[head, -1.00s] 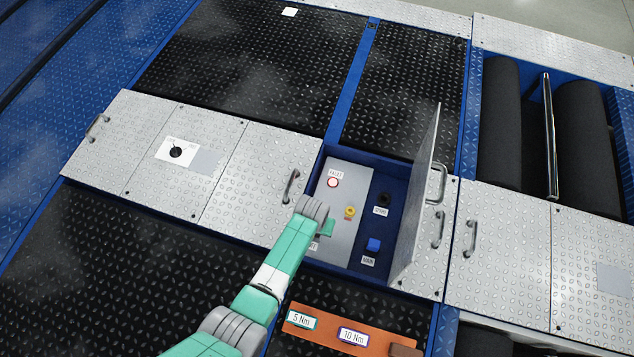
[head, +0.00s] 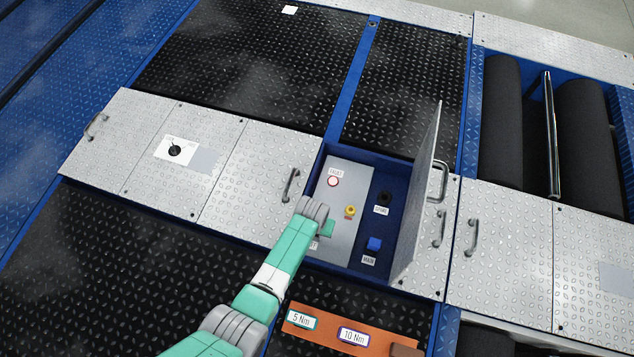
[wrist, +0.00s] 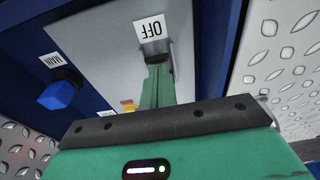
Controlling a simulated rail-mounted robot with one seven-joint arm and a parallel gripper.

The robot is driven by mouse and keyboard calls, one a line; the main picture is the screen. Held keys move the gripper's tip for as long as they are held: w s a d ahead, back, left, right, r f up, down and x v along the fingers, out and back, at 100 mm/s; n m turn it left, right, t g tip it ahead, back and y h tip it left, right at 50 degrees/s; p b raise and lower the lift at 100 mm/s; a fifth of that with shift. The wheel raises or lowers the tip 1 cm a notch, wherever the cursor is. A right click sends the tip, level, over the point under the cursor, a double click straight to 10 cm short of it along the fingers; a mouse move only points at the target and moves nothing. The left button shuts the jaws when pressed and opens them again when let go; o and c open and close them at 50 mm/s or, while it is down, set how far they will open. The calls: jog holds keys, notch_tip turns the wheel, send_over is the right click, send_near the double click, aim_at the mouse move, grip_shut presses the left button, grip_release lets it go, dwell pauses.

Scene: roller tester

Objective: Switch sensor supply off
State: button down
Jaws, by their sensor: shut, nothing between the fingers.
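The open control box holds a grey panel (head: 349,180) with a red-ringed round lamp or button (head: 333,182) and a yellow knob (head: 350,211). In the wrist view, an upside-down OFF label (wrist: 151,29) sits on the panel, with a small grey switch part (wrist: 155,48) beside it. My gripper (wrist: 158,70) is shut and empty, its green fingers pointing at that part, very close to it; I cannot tell whether they touch. In the head view my gripper (head: 328,229) is over the panel's near side, and my arm hides the switch there.
The raised lid (head: 425,200) stands on the box's right side. A handled metal cover (head: 260,175) lies left. An orange board (head: 325,328) with torque labels lies nearest.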

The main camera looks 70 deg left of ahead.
jog(key=shift+f, duration=0.25)
notch_tip(320, 180, up, 7)
jog(key=p, duration=0.7)
dwell(0.3)
